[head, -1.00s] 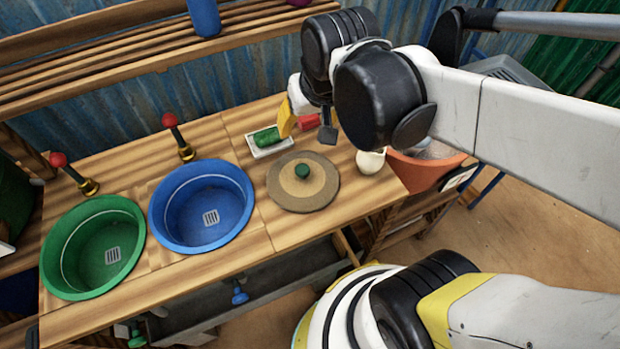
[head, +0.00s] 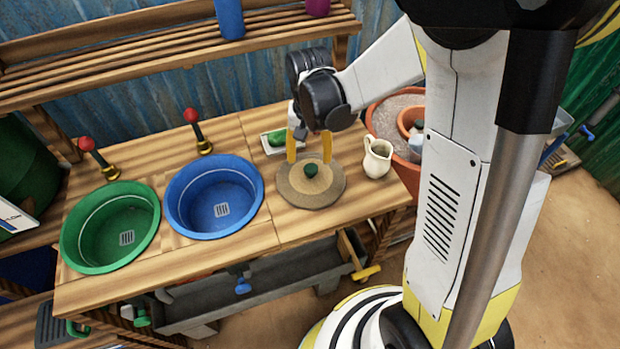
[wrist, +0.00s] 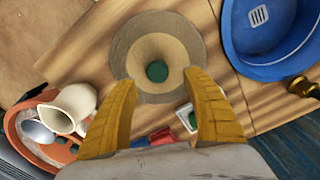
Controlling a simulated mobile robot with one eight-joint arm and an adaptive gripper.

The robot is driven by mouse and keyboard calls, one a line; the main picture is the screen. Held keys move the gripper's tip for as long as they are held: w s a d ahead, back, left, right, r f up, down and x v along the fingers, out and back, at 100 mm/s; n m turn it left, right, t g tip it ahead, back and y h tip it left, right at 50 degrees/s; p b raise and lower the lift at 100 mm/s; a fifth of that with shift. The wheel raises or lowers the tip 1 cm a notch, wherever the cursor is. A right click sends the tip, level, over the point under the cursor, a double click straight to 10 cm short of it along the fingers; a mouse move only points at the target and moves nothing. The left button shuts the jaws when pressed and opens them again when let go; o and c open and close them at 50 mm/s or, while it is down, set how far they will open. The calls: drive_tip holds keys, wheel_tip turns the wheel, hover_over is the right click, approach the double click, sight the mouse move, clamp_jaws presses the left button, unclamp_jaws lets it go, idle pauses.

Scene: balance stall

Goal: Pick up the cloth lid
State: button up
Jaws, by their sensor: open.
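The cloth lid (head: 298,192) is a round tan and brown disc with a small green knob (head: 311,169) at its centre. It lies on the wooden counter to the right of the blue basin. My gripper (head: 309,160) is open and empty, its yellow fingers pointing down over the lid's back part. In the wrist view the lid (wrist: 130,45) is at the top centre. Its green knob (wrist: 157,71) shows just beyond and between the fingertips (wrist: 160,78). I cannot tell whether the fingertips touch the lid.
A blue basin (head: 185,205) and a green basin (head: 80,240) are set in the counter at left. A cream jug (head: 377,158) stands close right of the lid. Behind it is a white dish with a green item (head: 277,138). A terracotta pot (head: 378,120) is at the right.

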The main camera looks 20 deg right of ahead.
sight(311, 167)
wheel_tip(311, 167, down, 6)
drive_tip(key=b, duration=0.3)
drive_tip(key=shift+s+d+r, duration=0.1)
drive_tip(key=shift+d+r, duration=0.05)
drive_tip(key=shift+r, duration=0.2)
clamp_jaws()
